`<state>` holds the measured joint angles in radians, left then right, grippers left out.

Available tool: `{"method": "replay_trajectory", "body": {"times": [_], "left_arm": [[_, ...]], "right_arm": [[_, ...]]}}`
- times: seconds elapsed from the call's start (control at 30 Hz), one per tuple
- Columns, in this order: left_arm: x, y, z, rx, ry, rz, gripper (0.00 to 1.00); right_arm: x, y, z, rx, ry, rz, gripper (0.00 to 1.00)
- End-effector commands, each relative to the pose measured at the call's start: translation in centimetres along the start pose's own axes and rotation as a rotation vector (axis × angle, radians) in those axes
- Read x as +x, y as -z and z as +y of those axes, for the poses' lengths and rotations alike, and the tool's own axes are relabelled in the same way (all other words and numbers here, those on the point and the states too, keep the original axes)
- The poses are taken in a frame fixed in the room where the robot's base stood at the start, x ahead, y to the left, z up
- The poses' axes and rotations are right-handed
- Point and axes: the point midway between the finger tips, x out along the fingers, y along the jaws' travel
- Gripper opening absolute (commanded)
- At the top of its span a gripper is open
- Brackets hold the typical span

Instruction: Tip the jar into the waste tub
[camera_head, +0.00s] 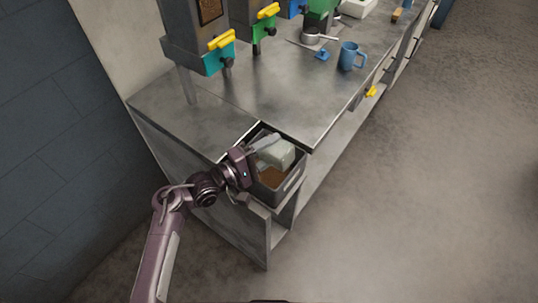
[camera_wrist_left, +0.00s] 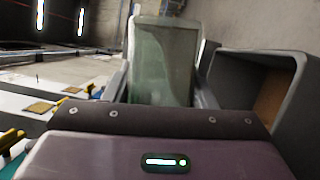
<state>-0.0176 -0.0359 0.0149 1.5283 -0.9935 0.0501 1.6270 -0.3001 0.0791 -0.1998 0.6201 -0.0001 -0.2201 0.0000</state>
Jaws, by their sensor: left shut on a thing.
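The jar (camera_head: 279,155) is a pale, greenish-grey, box-shaped vessel. My left gripper (camera_head: 266,148) is shut on it, with one finger along its visible side. The jar is over the grey waste tub (camera_head: 289,189), within its outline in the head view, and seems tilted; how far is hard to tell. Brown material shows inside the tub. In the left wrist view the jar (camera_wrist_left: 162,62) stands between the two fingers, its walls cloudy and see-through. The tub (camera_wrist_left: 262,68) is beside it on the right. My right gripper is not in view.
The tub is at the near end of a metal counter (camera_head: 225,120). A blue mug (camera_head: 350,56) and a metal pan are farther along. Open floor lies right.

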Motion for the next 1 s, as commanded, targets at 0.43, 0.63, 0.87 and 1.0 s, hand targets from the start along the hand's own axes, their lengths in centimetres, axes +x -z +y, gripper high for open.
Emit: {"method": "replay_trajectory", "body": {"times": [0.43, 0.63, 0.87, 1.0], "left_arm": [[0.0, 0.2, 0.2, -0.057, -0.022, 0.000, 0.27], [-0.1, 0.3, 0.3, -0.083, -0.032, 0.000, 0.27], [-0.1, 0.3, 0.3, -0.112, -0.042, 0.000, 0.27], [-0.1, 0.4, 0.4, -0.129, -0.049, 0.000, 0.27]], "right_arm": [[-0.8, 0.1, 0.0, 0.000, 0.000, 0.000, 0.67], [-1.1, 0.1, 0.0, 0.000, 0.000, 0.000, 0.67], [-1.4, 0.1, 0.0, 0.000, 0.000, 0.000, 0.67], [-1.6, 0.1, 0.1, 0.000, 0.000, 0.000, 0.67]]}}
